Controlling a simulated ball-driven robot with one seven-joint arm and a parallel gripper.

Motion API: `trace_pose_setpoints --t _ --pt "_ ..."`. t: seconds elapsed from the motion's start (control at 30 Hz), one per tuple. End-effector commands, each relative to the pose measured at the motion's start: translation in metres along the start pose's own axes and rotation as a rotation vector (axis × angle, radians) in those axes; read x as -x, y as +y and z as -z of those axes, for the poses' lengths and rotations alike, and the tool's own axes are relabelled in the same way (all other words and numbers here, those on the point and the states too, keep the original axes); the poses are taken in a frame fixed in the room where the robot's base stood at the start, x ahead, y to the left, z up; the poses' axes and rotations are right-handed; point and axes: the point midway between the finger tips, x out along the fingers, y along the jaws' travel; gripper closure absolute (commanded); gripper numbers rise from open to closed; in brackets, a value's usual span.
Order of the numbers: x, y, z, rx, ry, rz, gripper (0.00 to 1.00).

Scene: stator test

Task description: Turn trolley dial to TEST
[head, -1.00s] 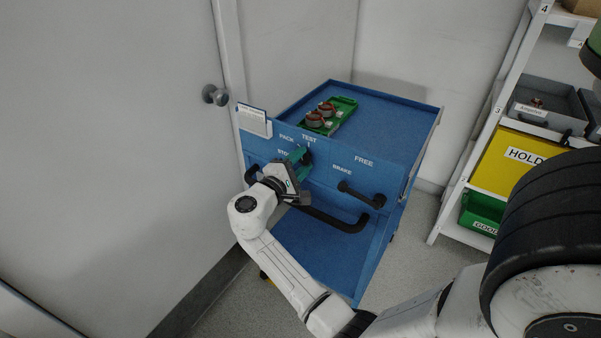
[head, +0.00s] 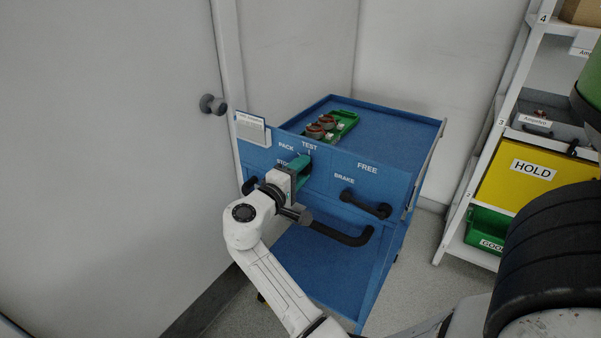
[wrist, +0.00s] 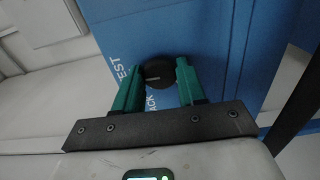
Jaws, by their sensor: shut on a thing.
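The blue trolley (head: 330,185) has a front panel with the labels PACK, TEST, STOP (partly hidden), BRAKE and FREE. In the wrist view the black round dial (wrist: 158,72) sits between the green fingers of my gripper (wrist: 158,84), which is shut on it. A short pale line on the dial lies roughly level in that view, and TEST (wrist: 118,73) is to its left, PACK below. Which label it marks is hard to tell. In the head view my gripper (head: 302,163) hides the dial, just below TEST (head: 309,145).
A black brake lever (head: 366,204) and a black handle bar (head: 343,233) stick out of the trolley front near my arm. A green tray (head: 347,122) with reddish-brown parts lies on top. A door with a knob (head: 213,104) is left; shelving with a HOLD bin (head: 520,172) is right.

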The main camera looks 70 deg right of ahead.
Motion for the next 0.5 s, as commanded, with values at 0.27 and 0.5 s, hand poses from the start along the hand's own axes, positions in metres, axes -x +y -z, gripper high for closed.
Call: trace_pose_setpoints --t 0.27,0.5 --pt "-0.0001 -0.0015 -0.0005 0.001 -0.001 0.003 0.54" --pt "-0.0001 -0.0008 -0.0002 0.001 -0.001 0.001 0.35"
